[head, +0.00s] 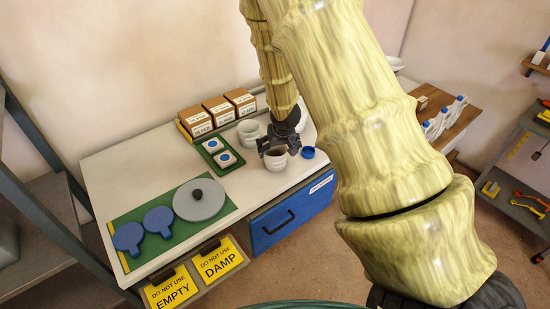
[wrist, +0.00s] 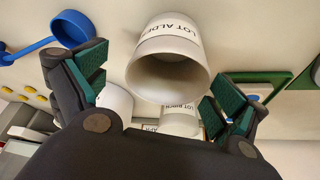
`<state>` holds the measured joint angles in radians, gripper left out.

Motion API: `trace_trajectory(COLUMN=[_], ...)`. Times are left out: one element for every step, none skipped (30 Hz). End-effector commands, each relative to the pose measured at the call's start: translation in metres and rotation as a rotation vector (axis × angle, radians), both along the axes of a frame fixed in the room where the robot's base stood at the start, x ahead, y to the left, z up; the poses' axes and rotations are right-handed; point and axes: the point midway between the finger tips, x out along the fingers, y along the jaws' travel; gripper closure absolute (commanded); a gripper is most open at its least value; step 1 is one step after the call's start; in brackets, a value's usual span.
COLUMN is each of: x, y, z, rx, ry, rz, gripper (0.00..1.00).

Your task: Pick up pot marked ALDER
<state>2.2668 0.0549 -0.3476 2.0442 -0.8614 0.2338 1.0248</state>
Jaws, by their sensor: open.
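The white pot marked LOT ALDER (wrist: 168,62) is in the middle of the wrist view, its open mouth towards the camera. In the head view the pot under my gripper (head: 277,160) stands near the front edge of the white worktop (head: 300,172); its marking is not readable there. My gripper (head: 272,145) is open just above and behind it. In the wrist view my gripper's green-padded fingers (wrist: 160,88) show on either side of the pot, with gaps between pads and pot. A second pot, marked LOT BIRCH (wrist: 180,121), shows beyond it.
Another white pot (head: 248,132) stands left of my gripper, and one (head: 300,117) is partly hidden behind it. A blue cap (head: 308,152) lies just right. A green tray with white blocks (head: 219,155) is left. Boxes (head: 218,110) line the back.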

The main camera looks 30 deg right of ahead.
Motion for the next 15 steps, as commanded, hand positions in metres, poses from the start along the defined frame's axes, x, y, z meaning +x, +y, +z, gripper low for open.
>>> trace_trajectory(x=[0.0,0.001,0.001,0.002,0.003,0.004,0.005,0.006,0.008,0.009,0.01,0.011,0.012,0.013,0.014], y=[0.0,0.001,0.001,0.001,0.002,0.002,0.002,0.003,0.003,0.003,0.003,0.004,0.004,0.004,0.004], z=[-0.001,-0.002,-0.003,-0.005,-0.006,-0.009,-0.011,-0.013,-0.015,-0.017,-0.019,-0.022,-0.024,-0.026,-0.029], rx=[-0.001,-0.001,-0.001,-0.002,-0.001,-0.002,-0.001,-0.002,-0.002,-0.002,-0.002,-0.002,-0.002,-0.002,-0.001], ry=[0.001,0.002,0.002,0.003,0.004,0.003,0.003,0.003,0.003,0.003,0.003,0.004,0.003,0.003,0.003], rz=[0.001,0.001,0.001,0.001,0.001,0.002,0.002,0.003,0.003,0.002,0.003,0.003,0.003,0.003,0.002], gripper=[0.03,0.03,0.03,0.03,0.03,0.03,0.03,0.03,0.03,0.03,0.03,0.03,0.03,0.03,0.03])
